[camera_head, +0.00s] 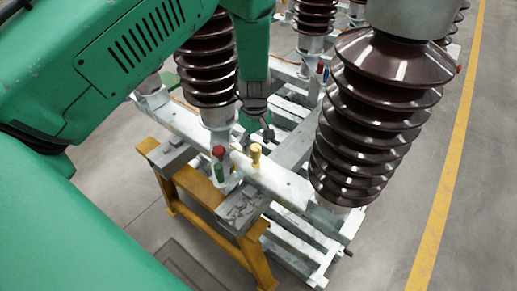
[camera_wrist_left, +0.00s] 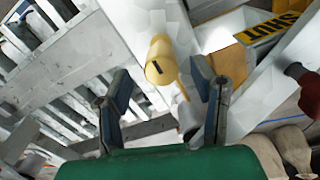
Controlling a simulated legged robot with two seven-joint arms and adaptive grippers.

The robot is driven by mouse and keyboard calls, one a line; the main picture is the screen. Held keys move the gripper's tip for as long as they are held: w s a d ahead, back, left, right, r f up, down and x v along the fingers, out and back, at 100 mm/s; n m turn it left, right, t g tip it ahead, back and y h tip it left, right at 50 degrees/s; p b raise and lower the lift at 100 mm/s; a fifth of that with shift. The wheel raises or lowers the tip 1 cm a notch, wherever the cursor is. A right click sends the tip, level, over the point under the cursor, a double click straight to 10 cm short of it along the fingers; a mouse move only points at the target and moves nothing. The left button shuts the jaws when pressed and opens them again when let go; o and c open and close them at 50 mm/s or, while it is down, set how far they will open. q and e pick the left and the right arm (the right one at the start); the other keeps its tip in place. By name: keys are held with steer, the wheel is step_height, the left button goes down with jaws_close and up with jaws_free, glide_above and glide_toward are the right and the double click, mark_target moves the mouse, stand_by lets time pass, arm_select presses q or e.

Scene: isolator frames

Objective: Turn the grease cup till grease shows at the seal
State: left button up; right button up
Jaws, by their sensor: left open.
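The grease cup looks like the small yellow, brass-coloured cup (camera_head: 255,154) standing on the pale frame beam. In the left wrist view the yellow cup (camera_wrist_left: 160,56) shows its round end with a dark slot, just beyond the fingertips. My left gripper (camera_head: 258,118) reaches down from above and behind the cup. In its wrist view the left gripper (camera_wrist_left: 161,78) is open, one finger to each side of the cup's line, with nothing held. I cannot make out the seal or any grease. My right gripper is not in view.
Brown ribbed insulators (camera_head: 375,120) stand on the frame, one close on the right. A red-topped green part (camera_head: 219,163) is left of the cup. A yellow trestle (camera_head: 185,205) supports the beam. A "SHUT" label (camera_wrist_left: 272,35) shows in the wrist view.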

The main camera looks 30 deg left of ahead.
mark_target(255, 146)
arm_select(q)
steer(key=f, duration=0.1)
steer(key=a+f, duration=0.1)
steer(key=f, duration=0.1)
steer(key=shift+a, duration=0.15)
steer(key=shift+f, duration=0.1)
steer(key=shift+d, duration=0.45)
steer(key=shift+d+r, duration=0.3)
steer(key=shift+d, duration=0.25)
steer(key=shift+c, duration=0.8)
steer(key=shift+d, duration=0.15)
steer(key=c, duration=1)
steer(key=shift+w+a+f, duration=0.1)
steer(key=shift+a, duration=0.65)
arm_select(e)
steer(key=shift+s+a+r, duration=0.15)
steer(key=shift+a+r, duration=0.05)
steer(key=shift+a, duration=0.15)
arm_select(q)
steer(key=shift+d, duration=0.1)
